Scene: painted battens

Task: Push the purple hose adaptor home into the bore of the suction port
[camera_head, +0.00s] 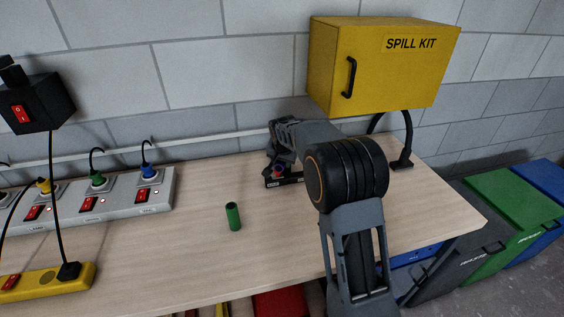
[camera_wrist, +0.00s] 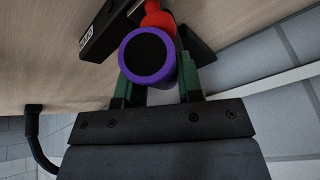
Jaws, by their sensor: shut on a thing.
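The purple hose adaptor (camera_wrist: 148,81) shows in the wrist view as a purple ring with a dark open end facing the camera. My gripper (camera_wrist: 152,76) is shut on it, with green fingers at its two sides. Beyond it are a red rounded part (camera_wrist: 157,17) and a black block with a white label (camera_wrist: 100,32). I cannot tell which part is the suction port's bore, or whether the adaptor touches it. In the head view my gripper is at the back of the bench, just above the black labelled base (camera_head: 290,182); a small purple and red patch shows there.
A green tube (camera_head: 233,217) stands upright on the bench (camera_head: 185,245). A grey socket strip (camera_head: 120,195) with cables and a yellow strip (camera_head: 45,286) lie left. A yellow spill kit cabinet (camera_head: 375,70) hangs above my arm. A black curved stand (camera_head: 403,161) is right.

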